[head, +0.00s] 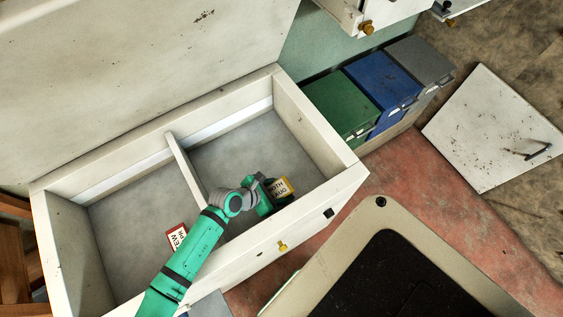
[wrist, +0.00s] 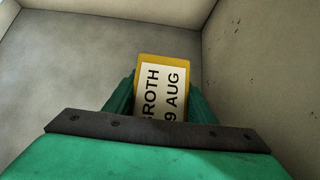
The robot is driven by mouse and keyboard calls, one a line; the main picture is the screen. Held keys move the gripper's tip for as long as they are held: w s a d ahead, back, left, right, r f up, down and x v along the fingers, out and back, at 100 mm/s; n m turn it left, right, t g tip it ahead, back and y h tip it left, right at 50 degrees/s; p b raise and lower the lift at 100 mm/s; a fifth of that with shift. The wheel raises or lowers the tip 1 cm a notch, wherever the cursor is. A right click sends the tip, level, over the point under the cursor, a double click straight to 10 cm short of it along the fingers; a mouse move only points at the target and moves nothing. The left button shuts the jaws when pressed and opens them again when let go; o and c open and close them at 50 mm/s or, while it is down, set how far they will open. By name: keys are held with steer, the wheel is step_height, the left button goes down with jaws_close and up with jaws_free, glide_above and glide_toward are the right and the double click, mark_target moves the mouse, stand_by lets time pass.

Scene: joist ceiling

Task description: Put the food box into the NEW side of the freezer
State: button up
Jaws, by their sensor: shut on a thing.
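The chest freezer (head: 345,185) is open, and a divider (head: 184,165) splits it into a left and a right compartment. My gripper (head: 268,190) is over the right compartment, near its front wall, shut on a yellow food box (head: 284,187). The box's white label reads "ROTH" and "AUG" in part; it also shows in the wrist view (wrist: 163,90) between my fingers (wrist: 160,100). Whether the box touches the floor is unclear. A red-edged box (head: 174,238) with a white label ending in "EW" is in the left compartment, partly behind my arm. No NEW side marking is readable.
The raised lid (head: 130,70) stands behind the freezer. Green (head: 340,105), blue (head: 382,85) and grey (head: 420,62) bins stand to the right. A white board (head: 490,130) lies on the floor at far right. Most of both compartment floors is bare.

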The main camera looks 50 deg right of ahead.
steer(key=shift+f, duration=0.1)
steer(key=o, duration=1.6)
steer(key=shift+c, duration=0.2)
steer(key=shift+r, duration=0.55)
steer(key=v, duration=1.2)
steer(key=shift+d+r, duration=0.1)
